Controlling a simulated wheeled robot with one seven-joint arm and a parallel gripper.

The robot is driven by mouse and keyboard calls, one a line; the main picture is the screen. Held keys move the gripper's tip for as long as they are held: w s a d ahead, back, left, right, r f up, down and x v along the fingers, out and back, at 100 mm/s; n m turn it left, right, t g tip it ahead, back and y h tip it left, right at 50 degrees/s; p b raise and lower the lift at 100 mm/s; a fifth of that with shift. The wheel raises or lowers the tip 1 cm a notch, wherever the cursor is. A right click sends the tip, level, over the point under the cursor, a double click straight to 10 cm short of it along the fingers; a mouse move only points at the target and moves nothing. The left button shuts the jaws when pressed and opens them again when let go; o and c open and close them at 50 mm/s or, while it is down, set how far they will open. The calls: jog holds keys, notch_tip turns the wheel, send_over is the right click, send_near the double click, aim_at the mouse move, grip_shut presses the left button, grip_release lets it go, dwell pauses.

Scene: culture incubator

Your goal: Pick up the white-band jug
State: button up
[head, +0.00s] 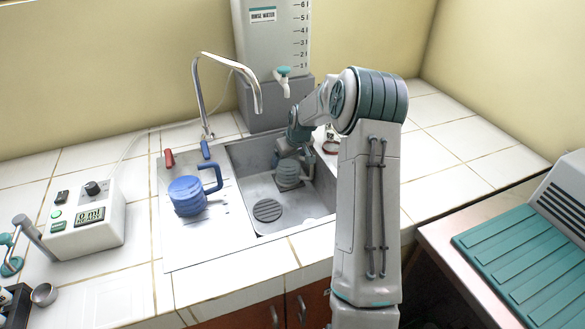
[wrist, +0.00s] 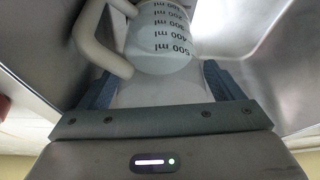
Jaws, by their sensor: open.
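The handle is at the upper left in the wrist view. In the head view my gripper (head: 305,158) is down in the sink at the jug, partly hidden by my arm.
A blue jug (head: 187,196) stands on the drainboard left of the sink (head: 243,190). A tap (head: 200,90) arches behind, and a rinse water tank (head: 270,45) stands at the back. A control box (head: 88,222) is at the left. The sink walls are close around my gripper.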

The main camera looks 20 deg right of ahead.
jog(key=shift+x, duration=1.05)
jog(key=c, duration=1.2)
jog(key=shift+o, duration=0.2)
jog(key=shift+r, duration=0.25)
